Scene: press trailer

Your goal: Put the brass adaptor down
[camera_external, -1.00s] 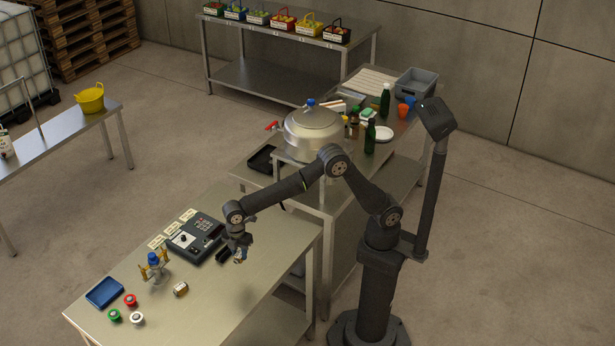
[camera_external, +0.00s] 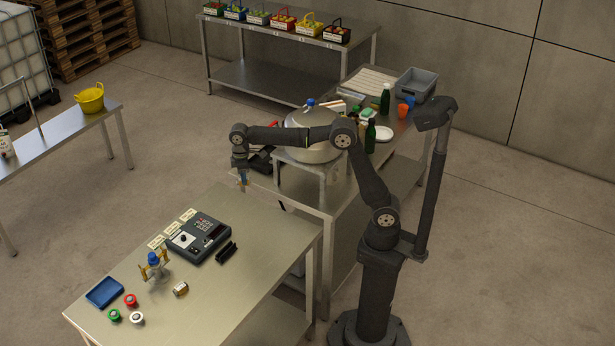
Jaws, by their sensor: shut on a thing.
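My gripper (camera_external: 243,178) points down, raised above and beyond the far edge of the front steel table (camera_external: 262,222). It is shut on a small piece, the brass adaptor (camera_external: 244,186). Only a little of it shows below the jaws, too small to make out in detail. It is clear of the table top.
On the front table stand a dark keypad device (camera_external: 199,238), a black holder (camera_external: 227,251), a blue-topped brass fitting (camera_external: 153,266), a small amber item (camera_external: 181,289), a blue tray (camera_external: 105,292) and coloured caps. The table's right part is bare. A steel pot (camera_external: 312,150) stands behind my arm.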

